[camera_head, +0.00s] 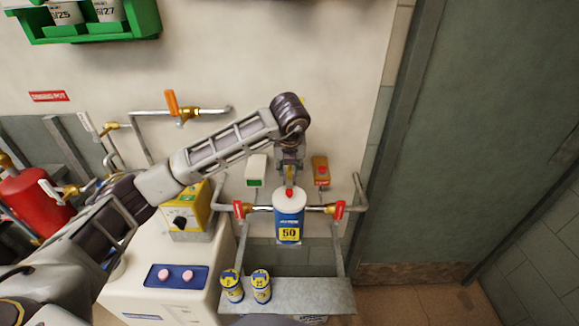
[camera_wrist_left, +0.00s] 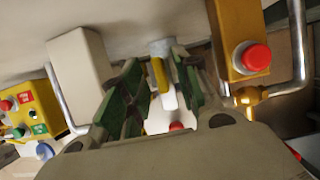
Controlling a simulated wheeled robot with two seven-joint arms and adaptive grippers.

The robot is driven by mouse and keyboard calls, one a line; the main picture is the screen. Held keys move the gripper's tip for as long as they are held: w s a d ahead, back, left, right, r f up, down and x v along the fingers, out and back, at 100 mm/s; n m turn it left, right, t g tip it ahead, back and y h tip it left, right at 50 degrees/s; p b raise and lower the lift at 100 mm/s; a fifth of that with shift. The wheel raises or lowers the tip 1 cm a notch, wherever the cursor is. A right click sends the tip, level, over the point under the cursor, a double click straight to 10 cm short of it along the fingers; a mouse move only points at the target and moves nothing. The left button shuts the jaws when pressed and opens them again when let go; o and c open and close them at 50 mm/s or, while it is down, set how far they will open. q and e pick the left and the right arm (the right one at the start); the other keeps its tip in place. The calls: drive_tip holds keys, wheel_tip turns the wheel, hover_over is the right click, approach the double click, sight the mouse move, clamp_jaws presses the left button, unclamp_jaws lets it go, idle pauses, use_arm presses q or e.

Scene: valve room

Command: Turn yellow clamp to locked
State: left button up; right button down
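The yellow clamp (camera_wrist_left: 158,74) shows as a narrow upright yellow piece below a pale cylindrical part in the left wrist view. In the head view a small yellow strip (camera_head: 290,174) shows just above the white-and-blue canister (camera_head: 289,222). My left gripper (camera_head: 291,162) reaches down from above the canister. In the left wrist view its two dark green fingers (camera_wrist_left: 156,88) stand apart on either side of the clamp, with visible gaps, so it looks open. A red tip (camera_wrist_left: 176,126) shows beyond, between the fingers. The clamp's lock marking cannot be read. My right gripper is not in view.
Red-handled valves (camera_head: 339,210) on pipes flank the canister. A box with a red button (camera_head: 320,171) is close on the right, a pale box (camera_head: 256,170) on the left. A grey shelf (camera_head: 310,295) below holds two small cans (camera_head: 261,287). A door (camera_head: 480,120) is at right.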

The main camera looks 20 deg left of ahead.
use_arm(q)
drive_tip(key=v, duration=1.1)
drive_tip(key=shift+r, duration=0.2)
drive_tip(key=shift+s+d, duration=0.1)
drive_tip(key=shift+s, duration=0.05)
